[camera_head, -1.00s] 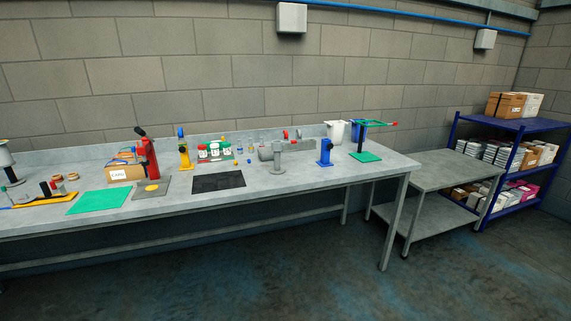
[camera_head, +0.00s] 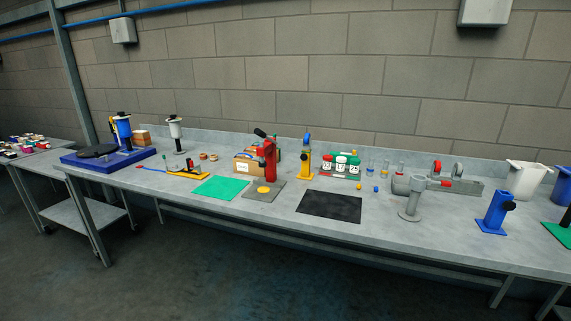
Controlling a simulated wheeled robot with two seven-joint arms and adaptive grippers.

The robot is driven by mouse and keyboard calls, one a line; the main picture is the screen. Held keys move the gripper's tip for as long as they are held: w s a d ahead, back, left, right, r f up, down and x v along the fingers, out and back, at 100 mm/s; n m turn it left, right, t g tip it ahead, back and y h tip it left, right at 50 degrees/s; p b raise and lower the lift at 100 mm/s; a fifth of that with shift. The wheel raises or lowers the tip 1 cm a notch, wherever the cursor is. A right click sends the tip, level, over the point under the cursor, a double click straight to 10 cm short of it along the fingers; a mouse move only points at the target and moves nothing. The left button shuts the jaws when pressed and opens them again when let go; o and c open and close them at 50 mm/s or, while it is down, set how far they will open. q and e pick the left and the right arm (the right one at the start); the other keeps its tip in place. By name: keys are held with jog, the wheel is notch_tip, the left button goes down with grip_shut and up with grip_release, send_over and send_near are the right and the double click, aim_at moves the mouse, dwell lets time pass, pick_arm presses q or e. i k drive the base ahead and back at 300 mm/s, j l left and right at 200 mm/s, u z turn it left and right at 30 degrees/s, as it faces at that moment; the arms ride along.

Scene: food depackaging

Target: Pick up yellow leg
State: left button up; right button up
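No object is clearly recognisable as a yellow leg at this distance. A yellow upright stand (camera_head: 304,161) with a blue top stands on the long grey bench, left of the middle of its back edge. A flat yellow tool (camera_head: 188,173) lies farther left on the bench. A round yellow piece (camera_head: 264,189) is on a grey plate (camera_head: 277,190) in front of a red upright press (camera_head: 270,158). A small yellow block (camera_head: 361,188) lies right of the black mat. Neither of my grippers is in view.
The floor in front is clear.

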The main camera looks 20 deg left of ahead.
aim_at(305, 174)
jog(key=i+l+u, duration=0.75)
jog(key=l, duration=0.25)
